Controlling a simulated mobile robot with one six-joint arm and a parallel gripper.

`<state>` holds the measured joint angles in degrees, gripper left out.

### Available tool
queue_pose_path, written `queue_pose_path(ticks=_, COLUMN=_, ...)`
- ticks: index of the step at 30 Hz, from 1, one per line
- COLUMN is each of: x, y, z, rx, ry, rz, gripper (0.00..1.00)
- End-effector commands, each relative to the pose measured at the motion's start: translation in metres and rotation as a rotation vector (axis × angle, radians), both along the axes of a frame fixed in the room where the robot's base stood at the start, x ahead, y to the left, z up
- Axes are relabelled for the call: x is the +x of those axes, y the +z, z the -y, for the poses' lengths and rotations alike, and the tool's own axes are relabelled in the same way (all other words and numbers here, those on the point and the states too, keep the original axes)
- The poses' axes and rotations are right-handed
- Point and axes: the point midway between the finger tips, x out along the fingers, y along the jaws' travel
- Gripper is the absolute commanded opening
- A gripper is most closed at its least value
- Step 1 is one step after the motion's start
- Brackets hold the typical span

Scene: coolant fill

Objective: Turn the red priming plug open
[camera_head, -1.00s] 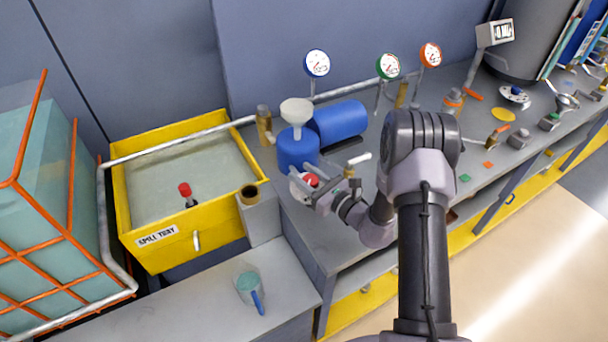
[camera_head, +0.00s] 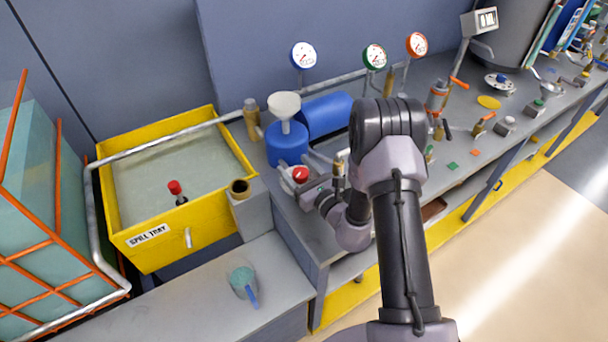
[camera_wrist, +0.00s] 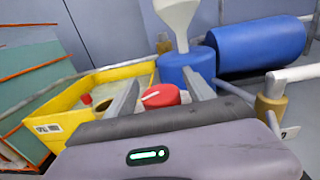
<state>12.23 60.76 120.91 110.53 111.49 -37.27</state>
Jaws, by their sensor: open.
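A red round knob with a white mark (camera_wrist: 162,95), which looks like the priming plug, stands in front of the blue container with a white funnel. In the head view the red knob (camera_head: 300,174) is at the bench's left end, by my fingers. My gripper (camera_wrist: 160,88) is open. In the wrist view its two grey fingers frame the knob, one on each side. I cannot tell whether they touch it. The knob's base is hidden behind my gripper body. In the head view my gripper (camera_head: 302,168) is partly hidden by my own wrist.
A pipe with a brass fitting (camera_wrist: 271,108) is close on the right. The yellow spill tray (camera_head: 205,228) is at left, with another red-topped part (camera_head: 175,188) inside. A jug (camera_head: 243,281) stands on the lower bench.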

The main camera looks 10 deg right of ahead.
Motion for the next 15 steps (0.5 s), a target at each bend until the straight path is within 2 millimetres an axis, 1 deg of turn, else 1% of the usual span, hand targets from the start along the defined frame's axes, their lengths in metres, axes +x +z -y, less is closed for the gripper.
queue_pose_path(ticks=2, x=-0.011, y=0.000, z=0.005, rx=0.001, ry=-0.003, rz=-0.004, gripper=0.62)
queue_pose_path(ticks=5, x=-0.034, y=0.000, z=0.014, rx=0.003, ry=-0.004, rz=-0.006, gripper=0.62)
queue_pose_path(ticks=11, x=-0.092, y=0.000, z=0.037, rx=0.004, ry=-0.007, rz=-0.006, gripper=0.62)
queue_pose_path(ticks=12, x=-0.104, y=0.000, z=0.041, rx=0.004, ry=-0.007, rz=-0.006, gripper=0.62)
queue_pose_path(ticks=15, x=-0.129, y=0.000, z=0.051, rx=0.004, ry=-0.007, rz=-0.004, gripper=0.62)
